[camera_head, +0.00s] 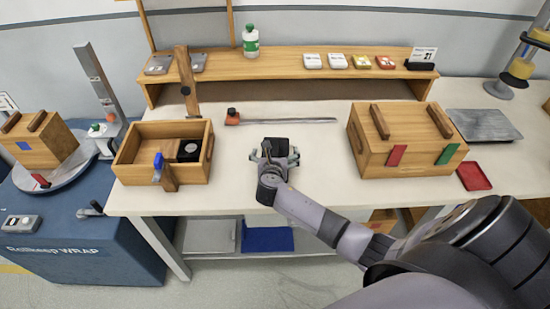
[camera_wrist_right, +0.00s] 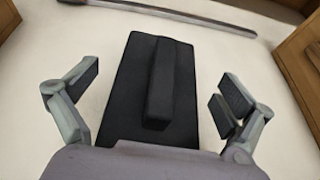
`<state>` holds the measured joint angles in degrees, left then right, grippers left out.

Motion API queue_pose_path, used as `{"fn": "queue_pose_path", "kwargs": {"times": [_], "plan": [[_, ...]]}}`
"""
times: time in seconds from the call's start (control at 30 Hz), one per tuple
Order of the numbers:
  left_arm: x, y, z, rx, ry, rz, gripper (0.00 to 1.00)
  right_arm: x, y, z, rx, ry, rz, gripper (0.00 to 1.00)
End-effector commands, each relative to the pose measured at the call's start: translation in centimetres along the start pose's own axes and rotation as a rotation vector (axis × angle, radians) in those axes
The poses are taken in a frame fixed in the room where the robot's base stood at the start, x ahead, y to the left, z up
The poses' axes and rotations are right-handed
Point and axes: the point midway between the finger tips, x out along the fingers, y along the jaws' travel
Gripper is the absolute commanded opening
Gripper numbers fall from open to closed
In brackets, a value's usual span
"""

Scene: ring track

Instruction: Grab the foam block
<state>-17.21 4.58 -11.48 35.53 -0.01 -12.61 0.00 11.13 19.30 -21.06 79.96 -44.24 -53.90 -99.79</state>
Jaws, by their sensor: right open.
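The foam block (camera_wrist_right: 125,100) is black, with a raised black ridge along its top. In the right wrist view it lies on the pale table between the two fingers of my right gripper (camera_wrist_right: 158,100). The fingers are apart, with a gap on each side of the block. In the head view the block (camera_head: 275,143) shows just beyond my right gripper (camera_head: 274,156), and its near part is hidden by the gripper. My left gripper is in neither view.
An open wooden box (camera_head: 128,172) with a black item inside stands to the left. A closed wooden box (camera_head: 375,160) with red and green tags stands to the right. A long metal rod (camera_head: 290,121) lies behind the block. A shelf (camera_head: 300,68) runs along the back.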

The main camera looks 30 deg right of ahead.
Motion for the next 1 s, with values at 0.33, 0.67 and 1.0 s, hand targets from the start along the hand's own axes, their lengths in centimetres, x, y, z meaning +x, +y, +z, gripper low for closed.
{"fn": "queue_pose_path", "kwargs": {"times": [0.33,0.67,1.0], "plan": [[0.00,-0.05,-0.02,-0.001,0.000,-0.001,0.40,0.50,0.02,-0.03,0.001,0.000,0.001,0.96],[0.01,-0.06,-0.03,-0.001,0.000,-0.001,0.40,0.49,0.00,-0.03,0.000,0.000,0.001,0.74],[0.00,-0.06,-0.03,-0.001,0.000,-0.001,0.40,0.49,0.00,-0.01,0.000,0.000,0.001,0.55]]}}
